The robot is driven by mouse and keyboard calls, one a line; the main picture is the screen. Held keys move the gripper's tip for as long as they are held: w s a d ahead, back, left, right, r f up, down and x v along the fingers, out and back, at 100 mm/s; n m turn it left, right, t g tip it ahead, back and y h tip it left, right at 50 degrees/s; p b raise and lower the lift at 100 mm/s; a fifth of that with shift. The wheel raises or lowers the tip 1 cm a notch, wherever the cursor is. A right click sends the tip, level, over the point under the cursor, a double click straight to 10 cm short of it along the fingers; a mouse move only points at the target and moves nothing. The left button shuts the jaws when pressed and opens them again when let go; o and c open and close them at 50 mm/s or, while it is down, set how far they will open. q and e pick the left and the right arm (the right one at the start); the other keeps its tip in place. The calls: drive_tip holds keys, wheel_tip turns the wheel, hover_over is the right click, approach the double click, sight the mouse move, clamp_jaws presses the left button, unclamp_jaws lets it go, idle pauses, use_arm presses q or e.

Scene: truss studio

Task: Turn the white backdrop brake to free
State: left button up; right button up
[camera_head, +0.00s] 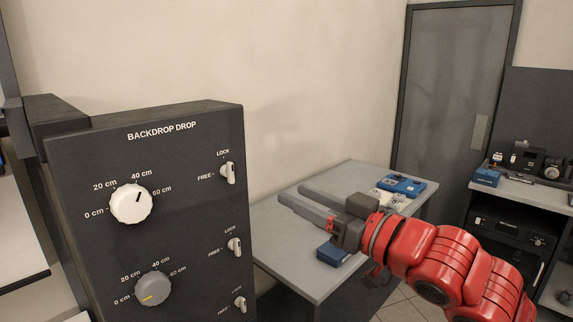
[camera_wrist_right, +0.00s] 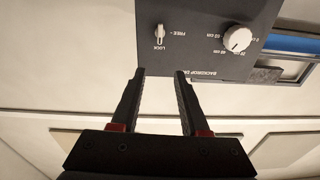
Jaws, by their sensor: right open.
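The dark backdrop drop panel (camera_head: 190,200) stands at the left in the head view. Its white backdrop brake (camera_head: 228,173) is a small light lever at the upper right, upright toward LOCK, with FREE to its left. The white knob (camera_head: 131,203) is on the same row. In the right wrist view the panel is upside down, with the brake (camera_wrist_right: 159,34) above the fingertips and the white knob (camera_wrist_right: 237,39) to its right. My right gripper (camera_head: 290,194) is open and empty, right of the panel and apart from the brake. My left gripper is out of view.
A grey knob (camera_head: 152,289) and two more brake levers (camera_head: 234,246) (camera_head: 239,304) sit lower on the panel. A grey table (camera_head: 275,240) with blue items (camera_head: 402,185) stands behind my right arm. A door (camera_head: 440,100) and equipment shelf (camera_head: 510,225) are at the right.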

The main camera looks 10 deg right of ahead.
drive_tip(key=p, duration=1)
approach(233, 172)
drive_tip(key=shift+h, duration=0.3)
drive_tip(key=x, duration=0.8)
drive_tip(key=shift+w+a+r, duration=0.1)
drive_tip(key=shift+a+r, duration=0.1)
drive_tip(key=shift+a, duration=0.05)
clamp_jaws()
